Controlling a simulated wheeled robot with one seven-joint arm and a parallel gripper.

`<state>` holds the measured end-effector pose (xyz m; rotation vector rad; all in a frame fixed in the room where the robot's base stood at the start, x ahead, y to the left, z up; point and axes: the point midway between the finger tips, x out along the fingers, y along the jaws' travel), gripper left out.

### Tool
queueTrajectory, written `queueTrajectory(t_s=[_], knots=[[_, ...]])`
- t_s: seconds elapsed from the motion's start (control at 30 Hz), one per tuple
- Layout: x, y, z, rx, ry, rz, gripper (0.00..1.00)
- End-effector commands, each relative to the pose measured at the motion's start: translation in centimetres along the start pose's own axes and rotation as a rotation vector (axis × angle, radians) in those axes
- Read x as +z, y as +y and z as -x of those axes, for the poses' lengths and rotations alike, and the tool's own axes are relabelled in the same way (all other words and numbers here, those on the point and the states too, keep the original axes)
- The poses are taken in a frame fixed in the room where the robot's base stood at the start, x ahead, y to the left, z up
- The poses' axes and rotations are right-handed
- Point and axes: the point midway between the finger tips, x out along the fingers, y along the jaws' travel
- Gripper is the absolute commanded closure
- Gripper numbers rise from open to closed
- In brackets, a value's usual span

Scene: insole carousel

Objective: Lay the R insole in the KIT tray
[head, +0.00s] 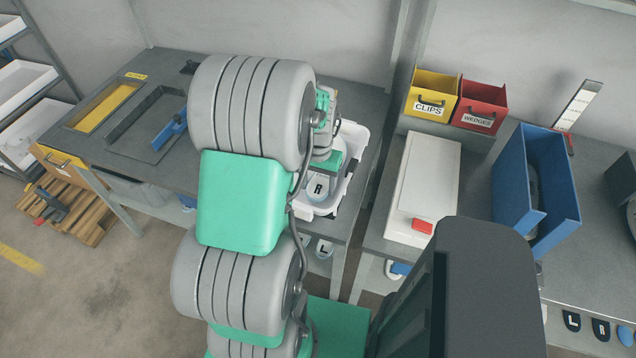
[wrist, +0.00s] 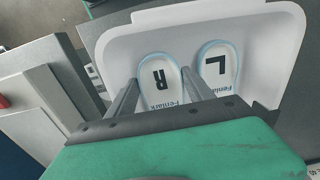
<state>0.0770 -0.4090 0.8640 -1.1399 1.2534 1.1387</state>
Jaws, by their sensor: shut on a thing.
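The R insole (wrist: 158,92), white with a pale blue edge and a black R, is between the two fingers of my gripper (wrist: 160,78) in the wrist view. My gripper is shut on it. The L insole (wrist: 217,68) lies beside it in the white tray (wrist: 125,42), to its right in that view. In the head view the R insole (head: 318,188) shows under my gripper (head: 322,178), over the near part of the white tray (head: 355,133). My arm hides much of that tray. I cannot tell whether the R insole touches the tray floor. No KIT label is readable.
To the right stand a white box (head: 425,185) with a red latch, a yellow CLIPS bin (head: 432,97), a red WEDGES bin (head: 482,108) and an open blue box (head: 512,180). A recessed dark frame (head: 130,125) lies on the left table. A gap separates the tables.

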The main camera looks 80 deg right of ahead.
Motion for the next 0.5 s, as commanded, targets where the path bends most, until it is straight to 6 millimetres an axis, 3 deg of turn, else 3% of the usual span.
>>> queueTrajectory(t_s=[0.17, 0.2, 0.3, 0.5], knots=[[-0.01, 0.0, -0.27, 0.0, 0.0, 0.0, 0.79], [0.0, 0.0, -0.27, 0.0, 0.0, 0.0, 0.36], [0.0, 0.0, -0.27, 0.0, 0.0, 0.0, 0.3], [0.0, 0.0, -0.21, 0.0, 0.0, 0.0, 0.3]])
